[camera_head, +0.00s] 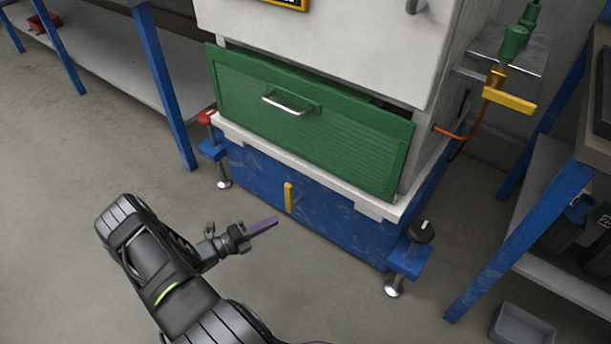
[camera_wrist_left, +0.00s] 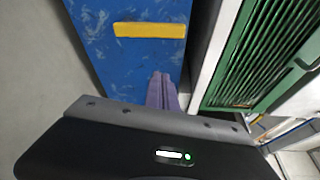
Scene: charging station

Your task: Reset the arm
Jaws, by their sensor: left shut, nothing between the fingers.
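My left arm reaches in from the bottom of the head view. Its gripper (camera_head: 264,226) is shut and empty, with purple-grey fingers pointing right. It appears in front of the blue base (camera_head: 330,215) of the charging station, below the green panel (camera_head: 310,120). In the left wrist view the shut fingers (camera_wrist_left: 162,92) are close together, with the blue base and its yellow handle (camera_wrist_left: 150,30) beyond them. I cannot tell the exact gap to the base. My right gripper is not in view.
The green panel has a silver handle (camera_head: 288,104) and leans out at the top. A red knob (camera_head: 207,117) and a black knob (camera_head: 421,231) sit at the base's corners. Blue-legged shelves stand left and right. A grey bin (camera_head: 522,326) is at lower right. Open floor lies at left.

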